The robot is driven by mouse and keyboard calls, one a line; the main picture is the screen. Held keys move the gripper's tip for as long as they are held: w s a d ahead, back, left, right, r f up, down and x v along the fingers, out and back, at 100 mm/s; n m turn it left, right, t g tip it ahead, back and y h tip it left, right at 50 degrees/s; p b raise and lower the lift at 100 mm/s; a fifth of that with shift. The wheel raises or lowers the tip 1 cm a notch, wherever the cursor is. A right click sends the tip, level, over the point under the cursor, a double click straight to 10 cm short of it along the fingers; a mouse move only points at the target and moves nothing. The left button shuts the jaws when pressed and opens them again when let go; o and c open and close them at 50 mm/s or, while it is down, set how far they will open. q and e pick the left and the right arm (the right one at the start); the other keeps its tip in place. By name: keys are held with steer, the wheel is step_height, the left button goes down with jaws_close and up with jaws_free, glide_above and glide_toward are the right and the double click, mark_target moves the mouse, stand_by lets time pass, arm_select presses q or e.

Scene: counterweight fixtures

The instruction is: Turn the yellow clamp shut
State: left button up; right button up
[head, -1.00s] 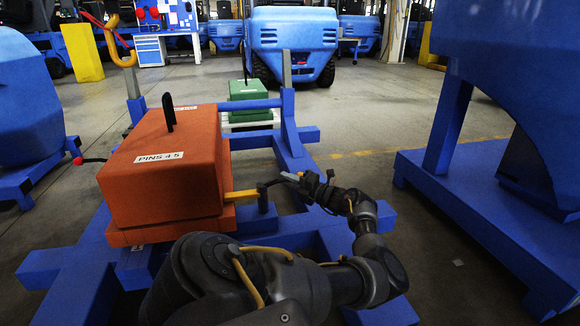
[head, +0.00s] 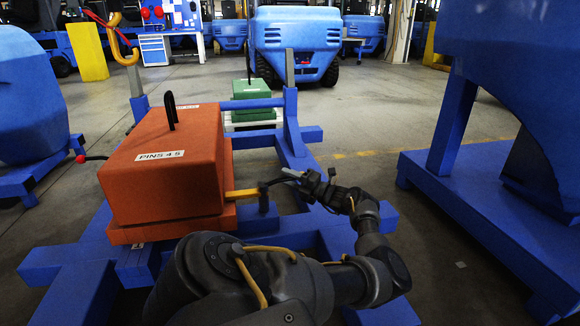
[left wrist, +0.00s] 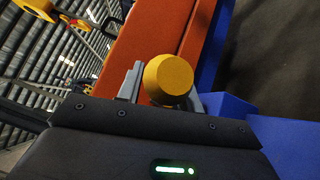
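The clamp's yellow bar (head: 241,194) shows in the head view, lying level at the right side of the orange weight, low down. My left gripper (head: 284,178) is just right of the bar, fingers pointing left. In the left wrist view a yellow rounded end (left wrist: 168,76) sits between the two grey fingers of my left gripper (left wrist: 164,92), with little or no gap on either side. I cannot tell whether the fingers press on it. The clamp's contact with the gripper is unclear in the head view. My right gripper is not in view.
The orange weight (head: 165,180), labelled PINS 4.5, rests on a blue frame (head: 290,140). A green weight (head: 252,100) stands behind. A yellow hook (head: 124,48) hangs at upper left. A blue machine (head: 480,210) stands at right, with clear floor (head: 370,130) before it.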

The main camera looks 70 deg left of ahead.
arm_select(q)
steer(key=p+v, duration=0.2)
steer(key=v, duration=0.8)
steer(key=shift+w+d+p, duration=0.25)
steer(key=shift+d+p, duration=0.05)
steer(key=shift+p, duration=0.1)
